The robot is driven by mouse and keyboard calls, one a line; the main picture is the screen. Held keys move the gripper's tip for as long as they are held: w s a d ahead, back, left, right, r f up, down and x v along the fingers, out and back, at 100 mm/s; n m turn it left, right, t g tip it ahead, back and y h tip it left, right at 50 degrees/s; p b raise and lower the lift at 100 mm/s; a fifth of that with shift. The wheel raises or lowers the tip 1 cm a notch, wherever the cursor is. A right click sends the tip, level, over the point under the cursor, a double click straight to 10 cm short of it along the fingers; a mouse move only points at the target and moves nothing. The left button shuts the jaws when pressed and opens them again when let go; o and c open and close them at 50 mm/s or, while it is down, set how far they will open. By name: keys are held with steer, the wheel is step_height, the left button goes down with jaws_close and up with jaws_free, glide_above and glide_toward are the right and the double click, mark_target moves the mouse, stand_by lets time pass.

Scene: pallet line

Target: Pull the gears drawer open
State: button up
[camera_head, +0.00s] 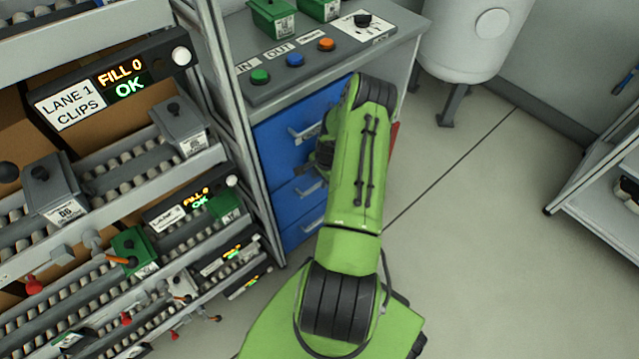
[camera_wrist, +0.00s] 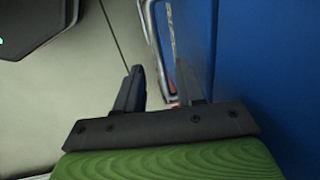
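A cabinet under the grey worktop has blue drawers stacked in it: a top drawer (camera_head: 285,130), a middle drawer (camera_head: 292,196) and a lower one (camera_head: 301,228). Each has a pale bar handle; no label can be read as gears from here. The top drawer looks shut, though my arm covers its right part. My gripper (camera_wrist: 160,72) is open, mostly hidden behind my arm in the head view, close to the drawer fronts. In the wrist view a metal handle (camera_wrist: 152,32) stands off a blue front (camera_wrist: 255,70) and runs down between the two fingers, with no clear grip.
The worktop (camera_head: 262,97) carries green, blue and orange buttons and green bins (camera_head: 273,18). A roller rack (camera_head: 130,170) with grey and green bins stands close on the left. A white tank (camera_head: 462,45) stands behind right. Floor (camera_head: 475,215) right of my arm is clear.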

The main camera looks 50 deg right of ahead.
steer(key=shift+w+f, duration=0.25)
steer(key=shift+f, duration=0.9)
jaws_close()
